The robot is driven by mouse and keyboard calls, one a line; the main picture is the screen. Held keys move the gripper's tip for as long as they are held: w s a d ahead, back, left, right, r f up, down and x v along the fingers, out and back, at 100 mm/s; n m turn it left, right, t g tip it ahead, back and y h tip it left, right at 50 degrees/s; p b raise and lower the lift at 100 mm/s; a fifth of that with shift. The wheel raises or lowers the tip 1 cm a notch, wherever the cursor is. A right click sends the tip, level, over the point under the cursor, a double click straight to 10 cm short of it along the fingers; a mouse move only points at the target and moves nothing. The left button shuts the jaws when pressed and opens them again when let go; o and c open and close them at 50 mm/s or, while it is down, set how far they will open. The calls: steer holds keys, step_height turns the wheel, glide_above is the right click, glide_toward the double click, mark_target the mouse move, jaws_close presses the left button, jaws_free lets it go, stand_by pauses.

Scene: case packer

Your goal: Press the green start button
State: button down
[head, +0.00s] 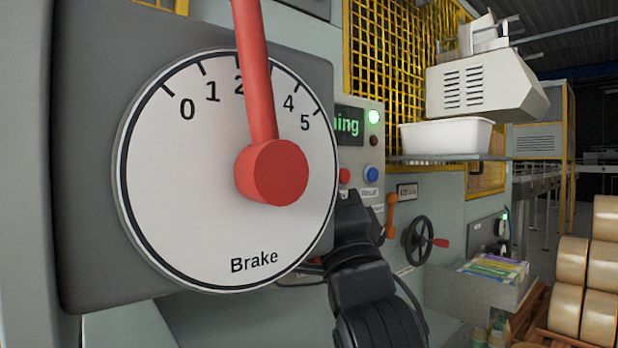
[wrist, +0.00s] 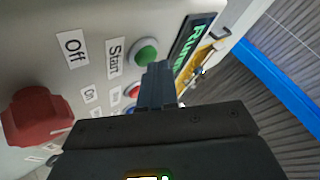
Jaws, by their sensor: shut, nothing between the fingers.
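The green start button (wrist: 146,52) is a round dome beside a "Start" label on the grey control panel in the wrist view. My gripper (wrist: 158,72) is shut and empty, its fingertips overlapping the button's lower edge in the picture; I cannot tell whether they touch it. In the head view my gripper (head: 349,203) is in front of the panel (head: 355,157), partly behind the brake dial. The start button is not clearly visible there.
A large red knob (wrist: 38,117) is by the "Off" label. A small red button (wrist: 131,91) is close to my fingers. The brake dial (head: 205,215) with its red lever (head: 254,75) fills the left. A handwheel (head: 418,241) and an orange handle (head: 391,212) are to the right.

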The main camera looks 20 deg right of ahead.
steer(key=shift+s+d, duration=0.2)
steer(key=shift+s, duration=0.35)
steer(key=s, duration=0.1)
steer(key=s+d, duration=0.1)
steer(key=s, duration=0.2)
steer(key=shift+s+d+p, duration=0.25)
steer(key=shift+s+p, duration=0.15)
steer(key=shift+f, duration=0.1)
stand_by(0.6)
steer(key=s+f+n+g+y+p, duration=0.1)
steer(key=s+f+n+g, duration=0.4)
steer(key=f, duration=0.7)
steer(key=s+f+n+y, duration=0.1)
steer(key=s+f+n, duration=0.3)
steer(key=s+f, duration=0.55)
steer(key=s+f+n+g, duration=0.2)
steer(key=s+f, duration=0.2)
steer(key=s, duration=0.4)
steer(key=s+f+n+g+p, duration=0.1)
steer(key=s+f+n+g, duration=0.1)
steer(key=s, duration=0.6)
steer(key=s+f+n+g+p, duration=0.1)
steer(key=s+f+n+g, duration=0.1)
steer(key=s+f, duration=0.5)
steer(key=shift+s+a+n, duration=0.2)
steer(key=shift+s+n, duration=0.25)
steer(key=shift+n, duration=0.35)
